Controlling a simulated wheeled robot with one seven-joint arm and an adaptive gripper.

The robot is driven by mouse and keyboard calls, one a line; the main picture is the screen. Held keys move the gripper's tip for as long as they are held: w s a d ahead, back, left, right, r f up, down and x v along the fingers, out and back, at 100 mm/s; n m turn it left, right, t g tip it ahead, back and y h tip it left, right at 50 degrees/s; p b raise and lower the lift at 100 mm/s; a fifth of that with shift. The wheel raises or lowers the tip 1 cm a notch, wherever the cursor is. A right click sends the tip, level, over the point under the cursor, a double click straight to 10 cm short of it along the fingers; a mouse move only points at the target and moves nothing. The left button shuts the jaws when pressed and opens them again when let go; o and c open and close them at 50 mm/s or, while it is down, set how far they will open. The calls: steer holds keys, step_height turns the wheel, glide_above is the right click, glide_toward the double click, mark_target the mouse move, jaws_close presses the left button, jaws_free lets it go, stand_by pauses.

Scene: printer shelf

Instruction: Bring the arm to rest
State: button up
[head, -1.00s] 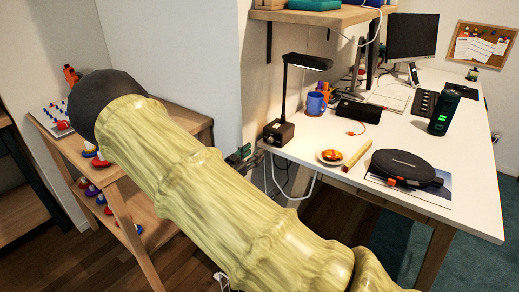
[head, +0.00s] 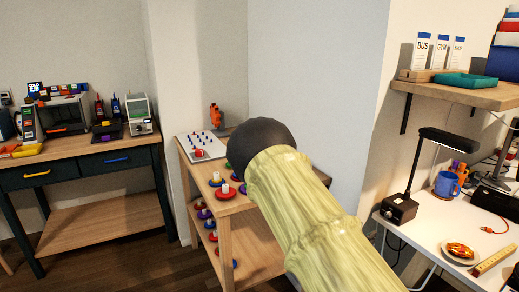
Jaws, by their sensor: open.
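My arm (head: 310,215), yellow-green and ridged like bamboo, reaches from the bottom edge up and left in the head view. It ends in a dark grey rounded part (head: 262,143) that shows in front of the small wooden shelf (head: 238,205). My gripper is not visible, so its place relative to the shelf and desk cannot be seen. The arm hides part of the shelf's top and right side.
The shelf holds a pegged board (head: 205,146), an orange figure (head: 215,115) and several colored discs. A dark workbench (head: 85,160) stands left. At right are a white desk (head: 425,235), black lamp (head: 398,207) and wall shelf (head: 460,94). Wooden floor shows between workbench and shelf.

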steer(key=s+a+f+n+g+y+p, duration=0.25)
steer(key=s+f+n+y+p, duration=0.4)
steer(key=s+f, duration=1.15)
steer(key=s+a+n+g+y+p, duration=0.1)
steer(key=s+a+y, duration=0.2)
steer(key=s, duration=0.6)
steer(key=s+a+f+n+g+y, duration=0.1)
steer(key=s+a+n+g+y, duration=0.1)
steer(key=s+a, duration=0.5)
steer(key=s+a+n+g+y+p, duration=0.1)
steer(key=s+a+y, duration=0.3)
steer(key=s, duration=0.9)
steer(key=shift+s+a+f+n+g+p, duration=0.15)
steer(key=shift+a+n+g+p, duration=0.25)
steer(key=shift+a+n, duration=0.4)
steer(key=shift+a, duration=0.1)
